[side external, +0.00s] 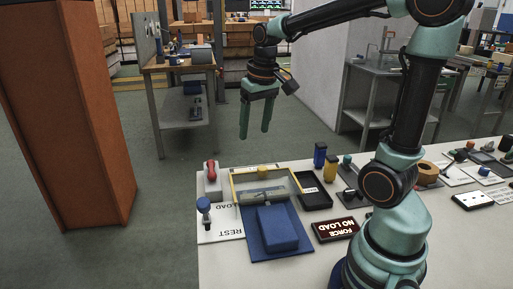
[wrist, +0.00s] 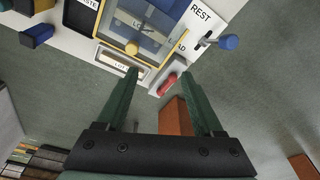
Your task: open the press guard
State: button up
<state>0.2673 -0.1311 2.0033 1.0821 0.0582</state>
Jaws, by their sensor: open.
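In the wrist view, the yellow frame (wrist: 104,22) and the knob (wrist: 131,47) show at the top, left of centre. My gripper (side external: 254,135) is open and empty, pointing down, above and beyond the guard's far side, touching nothing. In the wrist view, my gripper (wrist: 160,72) has its left fingertip just below the knob in the picture, apart in height.
A red handle (side external: 211,170) and a blue knob (side external: 204,205) stand left of the guard. A "FORCE NO LOAD" display (side external: 336,229) lies in front. Air around my gripper is clear.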

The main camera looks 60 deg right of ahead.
jog(key=m+g, duration=0.2)
send_over(262, 167)
notch_tip(262, 167, down, 4)
jog(key=shift+y, duration=0.3)
notch_tip(262, 167, down, 12)
jog(key=shift+s+f, duration=0.1)
jog(key=shift+s, duration=0.05)
jog(key=shift+c, duration=0.3)
grip_shut()
dwell(0.9)
